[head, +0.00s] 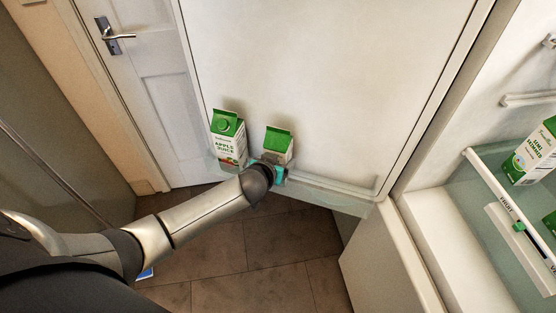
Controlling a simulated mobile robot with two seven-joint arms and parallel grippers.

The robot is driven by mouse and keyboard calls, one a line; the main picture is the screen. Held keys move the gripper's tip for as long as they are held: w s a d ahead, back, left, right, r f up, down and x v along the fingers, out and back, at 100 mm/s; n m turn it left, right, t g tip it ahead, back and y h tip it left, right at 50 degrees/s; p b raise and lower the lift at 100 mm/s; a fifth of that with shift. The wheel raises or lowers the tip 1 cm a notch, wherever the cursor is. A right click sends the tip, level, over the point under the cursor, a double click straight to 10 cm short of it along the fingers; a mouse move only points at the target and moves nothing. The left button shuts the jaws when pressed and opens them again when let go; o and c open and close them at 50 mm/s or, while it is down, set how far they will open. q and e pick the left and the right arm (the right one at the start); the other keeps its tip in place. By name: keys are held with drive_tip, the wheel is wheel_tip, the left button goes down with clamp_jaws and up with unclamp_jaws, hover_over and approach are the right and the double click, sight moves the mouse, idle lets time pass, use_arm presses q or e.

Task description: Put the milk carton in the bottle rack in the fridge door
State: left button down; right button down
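A white carton with a green gable top (279,143), which I take for the milk carton, stands upright at the bottle rack (325,192) low on the open fridge door. Its front label is hidden or too small to read. My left gripper (279,173) is at the lower part of this carton, with teal fingertips showing. My wrist hides most of the fingers and the carton's base, so I cannot tell whether they grip it or whether the carton rests on the rack floor. My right gripper is out of view.
A green and white apple juice carton (228,140) stands in the rack to the left, a small gap away. The rack's right part is empty. The fridge interior at right holds another carton (533,155) behind a white-edged shelf (507,208). A white room door (150,75) stands behind.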

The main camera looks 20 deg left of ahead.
use_arm(q)
unclamp_jaws()
drive_tip(key=shift+f, duration=0.15)
drive_tip(key=shift+r, duration=0.25)
drive_tip(key=p+v, duration=0.3)
drive_tip(key=v, duration=0.9)
